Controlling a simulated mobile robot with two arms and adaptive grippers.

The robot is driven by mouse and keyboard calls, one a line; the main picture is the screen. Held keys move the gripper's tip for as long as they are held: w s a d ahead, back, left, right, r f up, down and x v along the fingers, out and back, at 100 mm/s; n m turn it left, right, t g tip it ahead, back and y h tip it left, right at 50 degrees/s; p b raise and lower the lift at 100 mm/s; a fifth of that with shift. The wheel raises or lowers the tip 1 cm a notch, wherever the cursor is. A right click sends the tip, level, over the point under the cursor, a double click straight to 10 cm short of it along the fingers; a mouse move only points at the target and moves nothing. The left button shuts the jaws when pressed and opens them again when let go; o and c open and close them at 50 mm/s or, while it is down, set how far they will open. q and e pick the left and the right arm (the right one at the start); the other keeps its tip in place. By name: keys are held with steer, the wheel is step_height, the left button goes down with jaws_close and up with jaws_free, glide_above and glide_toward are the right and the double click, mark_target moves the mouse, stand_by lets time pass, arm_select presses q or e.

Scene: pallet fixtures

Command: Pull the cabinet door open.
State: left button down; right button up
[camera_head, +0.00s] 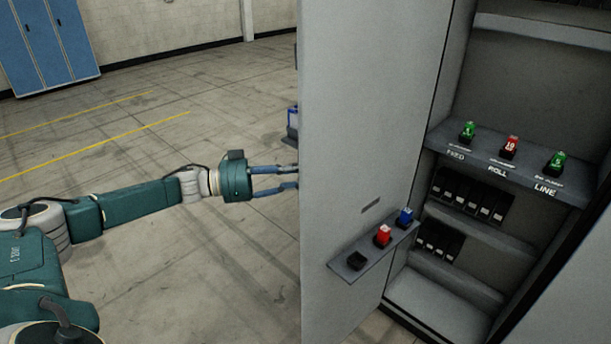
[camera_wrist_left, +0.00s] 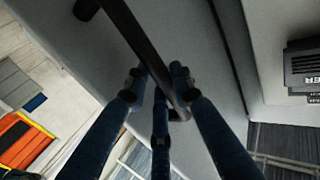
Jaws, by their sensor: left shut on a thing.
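The cabinet door (camera_head: 365,110) stands wide open, its grey inner face toward me in the head view. The open cabinet (camera_head: 540,60) is to its right, with its shelves in plain sight. My left gripper (camera_head: 287,178) reaches in from the left to the door's far side, its fingertips hidden behind the door edge. In the left wrist view my left gripper (camera_wrist_left: 157,75) is shut on the dark bar handle (camera_wrist_left: 130,35), with fingers on both sides of it. My right gripper is in neither view.
A small door shelf (camera_head: 345,268) holds a red and a blue block. A cabinet shelf (camera_head: 500,166) holds green and red blocks above printed labels. A blue locker (camera_head: 42,45) stands far left. The floor (camera_head: 130,260) left of the door is clear.

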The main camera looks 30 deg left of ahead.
arm_select(q)
steer(key=shift+r, duration=0.1)
steer(key=c, duration=1.5)
jaws_free()
steer(key=v, duration=1.1)
steer(key=shift+s+a, duration=0.25)
steer(key=shift+a, duration=0.1)
